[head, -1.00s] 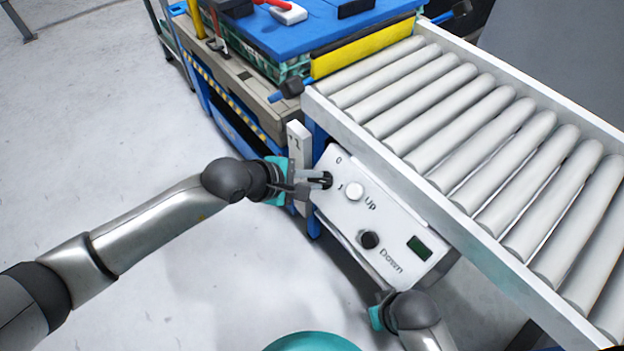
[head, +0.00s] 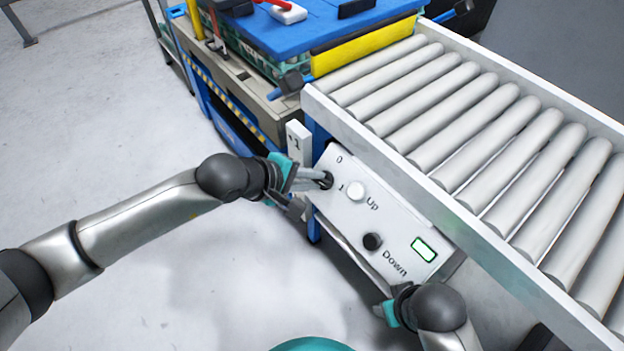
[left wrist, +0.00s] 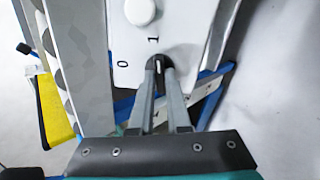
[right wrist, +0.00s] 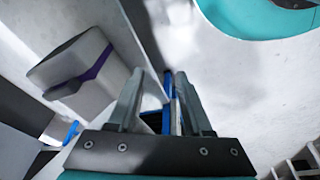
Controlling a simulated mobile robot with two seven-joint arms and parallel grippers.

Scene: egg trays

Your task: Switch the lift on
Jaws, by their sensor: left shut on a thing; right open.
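The white lift control panel (head: 340,208) is mounted beside the conveyor. My left gripper (head: 312,180) is shut on the rotary switch. In the left wrist view, the fingers grip the switch (left wrist: 158,62), and its pale mark points towards the 1. My right gripper (right wrist: 160,90) is open and empty, near the panel's lower end in the head view.
The roller conveyor (head: 450,115) runs along the right of the panel. A blue-topped cart (head: 300,35) with tools and a yellow strip stands at the far end. The floor to the left is clear.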

